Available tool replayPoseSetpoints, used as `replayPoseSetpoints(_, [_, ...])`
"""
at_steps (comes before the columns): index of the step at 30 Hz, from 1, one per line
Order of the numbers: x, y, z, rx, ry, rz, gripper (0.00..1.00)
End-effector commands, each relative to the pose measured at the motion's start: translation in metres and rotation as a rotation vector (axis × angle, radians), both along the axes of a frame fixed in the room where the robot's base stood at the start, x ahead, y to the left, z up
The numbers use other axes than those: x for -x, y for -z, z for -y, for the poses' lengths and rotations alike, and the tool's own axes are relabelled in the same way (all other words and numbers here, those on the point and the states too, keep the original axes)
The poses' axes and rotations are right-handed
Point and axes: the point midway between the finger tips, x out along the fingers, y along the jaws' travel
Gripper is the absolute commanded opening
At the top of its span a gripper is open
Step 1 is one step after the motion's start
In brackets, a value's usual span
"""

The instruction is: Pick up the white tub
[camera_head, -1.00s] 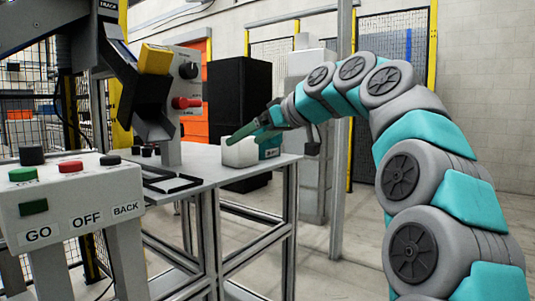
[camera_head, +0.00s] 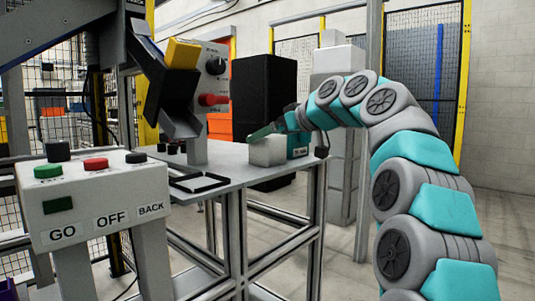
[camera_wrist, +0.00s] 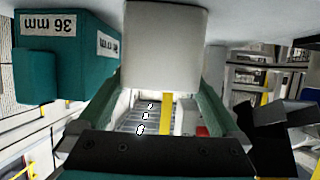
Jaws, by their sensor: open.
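The white tub (camera_head: 268,151) stands on the grey table near its right end, in the head view. In the wrist view the tub (camera_wrist: 165,45) is at the top centre, in front of and between my two fingers. My gripper (camera_head: 266,132) is over the tub in the head view. Its green fingers show on both sides in the wrist view (camera_wrist: 165,84), open and with nothing clearly clamped. Contact between fingers and tub cannot be told. The tub's far side is hidden.
A teal box (camera_wrist: 62,58) labelled 36 mm stands close beside the tub; it also shows in the head view (camera_head: 298,145). A black frame (camera_head: 200,183) lies on the table, before a control panel (camera_head: 213,80) with knobs. A button box (camera_head: 95,200) is at the front left.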

Motion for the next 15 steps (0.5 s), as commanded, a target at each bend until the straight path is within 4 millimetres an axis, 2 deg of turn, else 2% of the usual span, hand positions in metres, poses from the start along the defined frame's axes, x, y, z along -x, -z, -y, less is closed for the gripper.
replayPoseSetpoints(3, [-0.011, 0.014, -0.011, 0.002, -0.003, -0.007, 1.0])
replayPoseSetpoints(7, [-0.022, 0.019, -0.022, 0.002, -0.001, -0.004, 1.0])
replayPoseSetpoints(15, [-0.024, 0.02, -0.025, 0.0, -0.001, -0.001, 1.0])
